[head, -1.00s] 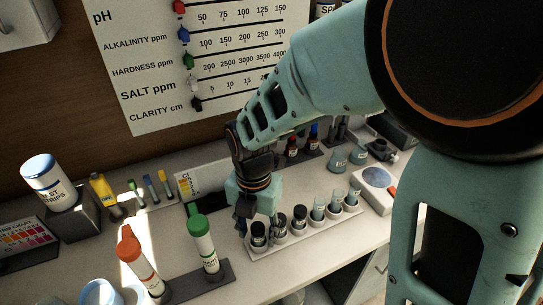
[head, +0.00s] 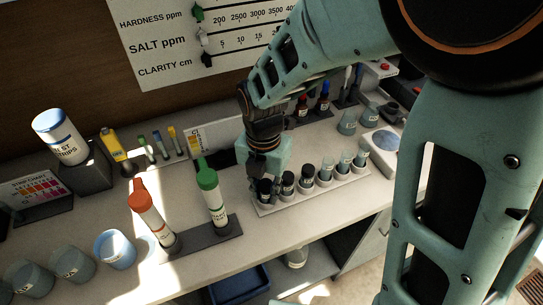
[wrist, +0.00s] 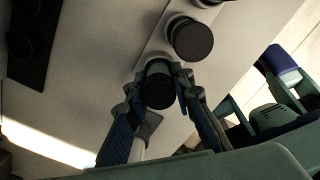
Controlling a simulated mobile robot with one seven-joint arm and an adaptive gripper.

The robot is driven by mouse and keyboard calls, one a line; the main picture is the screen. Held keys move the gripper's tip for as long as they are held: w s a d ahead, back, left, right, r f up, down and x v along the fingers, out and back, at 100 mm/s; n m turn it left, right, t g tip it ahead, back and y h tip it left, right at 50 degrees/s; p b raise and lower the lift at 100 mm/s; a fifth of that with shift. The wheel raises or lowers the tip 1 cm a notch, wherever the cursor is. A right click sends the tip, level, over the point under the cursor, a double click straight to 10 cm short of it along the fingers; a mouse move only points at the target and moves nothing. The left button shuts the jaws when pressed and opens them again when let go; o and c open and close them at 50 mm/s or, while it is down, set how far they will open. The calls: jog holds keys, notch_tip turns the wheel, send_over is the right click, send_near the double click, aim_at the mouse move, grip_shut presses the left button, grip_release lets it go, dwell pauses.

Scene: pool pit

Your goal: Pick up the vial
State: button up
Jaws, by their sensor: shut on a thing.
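The vial (head: 264,191) with a black cap is at the left end of the white rack (head: 313,198). My gripper (wrist: 160,92) comes down over it from above, shut on it; in the wrist view the black cap (wrist: 159,90) shows between the two fingers. In the head view the fingers are partly hidden by my wrist. The vial looks upright, and I cannot tell whether its base is clear of the rack. A second black-capped vial (wrist: 192,40) stands close beside it in the wrist view.
Several other vials stand in the rack to the right. A green-capped tube (head: 212,196) and an orange-capped tube (head: 151,213) stand in a dark holder in front to the left. Blue-grey cups (head: 115,248) sit near the front left. The counter's front edge lies below the rack.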

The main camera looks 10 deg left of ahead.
aim_at(269, 185)
jog(key=shift+r, duration=0.2)
jog(key=shift+r+p, duration=0.55)
jog(key=shift+p, duration=0.05)
jog(key=r+p, duration=0.2)
jog(key=r, duration=0.1)
jog(key=shift+d+r, duration=0.1)
jog(key=shift+d, duration=0.3)
jog(key=d+r+p, duration=0.6)
jog(key=d+r, duration=0.2)
jog(key=d, duration=0.5)
jog(key=shift+s+r+p, duration=0.15)
jog(key=shift+s+p, duration=0.15)
jog(key=shift+p, duration=0.05)
jog(key=shift+d, duration=0.1)
